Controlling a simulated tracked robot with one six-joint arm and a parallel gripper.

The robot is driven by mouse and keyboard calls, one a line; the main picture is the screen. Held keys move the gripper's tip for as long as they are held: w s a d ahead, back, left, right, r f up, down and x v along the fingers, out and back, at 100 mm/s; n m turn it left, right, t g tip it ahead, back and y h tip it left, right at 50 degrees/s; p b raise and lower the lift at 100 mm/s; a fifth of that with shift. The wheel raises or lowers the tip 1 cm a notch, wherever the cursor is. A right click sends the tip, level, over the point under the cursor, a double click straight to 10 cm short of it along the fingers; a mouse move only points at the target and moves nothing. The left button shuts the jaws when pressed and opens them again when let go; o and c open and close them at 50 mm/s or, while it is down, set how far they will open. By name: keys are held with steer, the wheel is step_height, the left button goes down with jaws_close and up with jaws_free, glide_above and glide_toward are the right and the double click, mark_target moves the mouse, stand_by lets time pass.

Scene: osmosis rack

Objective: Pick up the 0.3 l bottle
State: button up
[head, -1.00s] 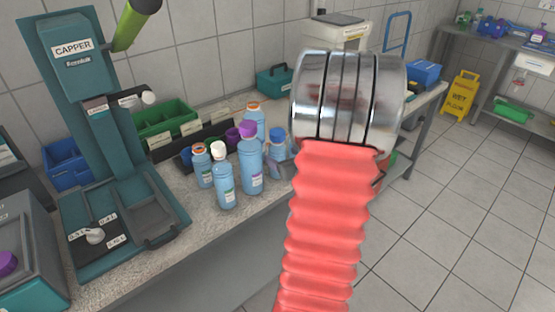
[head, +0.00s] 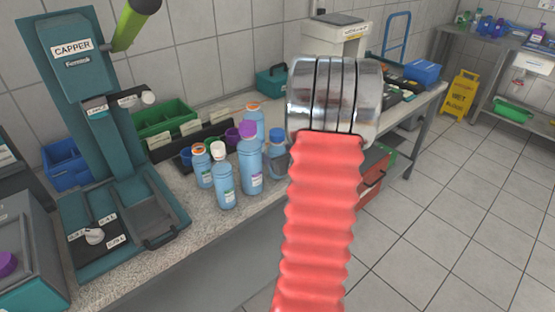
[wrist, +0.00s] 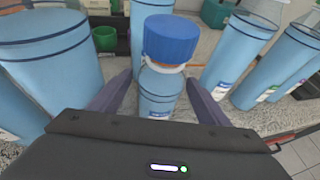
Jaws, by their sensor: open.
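Several blue bottles stand on the counter in the head view. A short blue-capped bottle (head: 277,160) is at their right, partly behind my arm. In the wrist view this blue-capped bottle (wrist: 160,92) stands upright between the two dark fingers of my gripper (wrist: 159,80), which is open around it, with its cap toward the camera. I cannot tell whether the fingers touch it. A short orange-capped bottle (head: 203,170), a white-capped bottle (head: 223,180), a tall purple-capped bottle (head: 250,168) and another orange-capped bottle (head: 257,120) stand close by. No volume label is readable. The head view hides my gripper.
In the wrist view a large bottle (wrist: 50,75) is close on the left and others (wrist: 240,60) stand on the right. The capper (head: 95,140) stands left on the counter. Green bins (head: 165,120) are behind the bottles. The counter's front edge is close to them.

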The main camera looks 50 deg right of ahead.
mark_target(277, 132)
steer(key=shift+c, duration=0.4)
steer(key=c, duration=1.3)
steer(key=shift+r, duration=0.1)
steer(key=shift+r, duration=4.95)
